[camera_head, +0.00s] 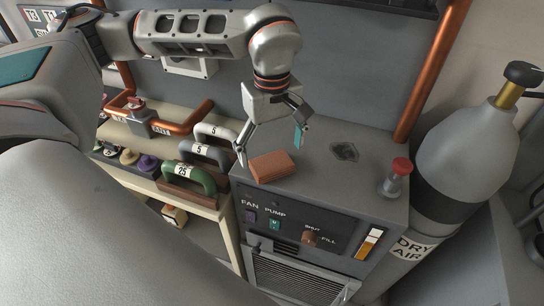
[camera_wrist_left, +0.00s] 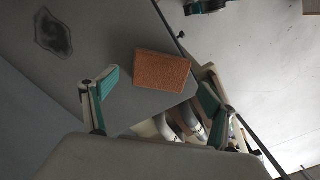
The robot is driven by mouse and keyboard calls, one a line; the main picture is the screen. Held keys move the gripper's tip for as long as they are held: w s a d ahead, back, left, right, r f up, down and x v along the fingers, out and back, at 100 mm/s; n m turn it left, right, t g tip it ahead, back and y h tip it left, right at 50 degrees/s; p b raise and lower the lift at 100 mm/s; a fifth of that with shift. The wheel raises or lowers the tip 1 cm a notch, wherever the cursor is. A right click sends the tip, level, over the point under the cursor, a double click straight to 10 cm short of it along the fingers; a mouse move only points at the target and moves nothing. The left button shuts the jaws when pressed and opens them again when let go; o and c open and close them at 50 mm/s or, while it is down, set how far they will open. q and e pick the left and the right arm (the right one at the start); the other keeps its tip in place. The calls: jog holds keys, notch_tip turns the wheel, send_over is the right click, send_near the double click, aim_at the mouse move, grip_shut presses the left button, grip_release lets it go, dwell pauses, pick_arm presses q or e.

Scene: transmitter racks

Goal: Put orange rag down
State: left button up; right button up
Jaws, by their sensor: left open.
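The orange rag (camera_head: 272,166), a folded brownish-orange block, lies on the grey top of the dry-air cabinet (camera_head: 325,185), near its left edge. In the left wrist view the rag (camera_wrist_left: 162,70) sits ahead of and between the spread fingers, apart from both. My left gripper (camera_head: 271,145) is open and empty, just above and behind the rag in the head view. Its teal finger pads also show in the left wrist view (camera_wrist_left: 160,100). My right gripper is not in view.
A red-capped knob (camera_head: 400,167) stands at the cabinet's right, beside a grey gas cylinder (camera_head: 468,150). A dark stain (camera_head: 345,152) marks the cabinet top. Numbered handles, including a green one (camera_head: 188,178), stand on the shelf at left. The cabinet top's middle is clear.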

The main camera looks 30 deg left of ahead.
aim_at(272, 163)
pick_arm(q)
notch_tip(272, 163, up, 9)
jog(key=shift+r, duration=0.15)
dwell(0.7)
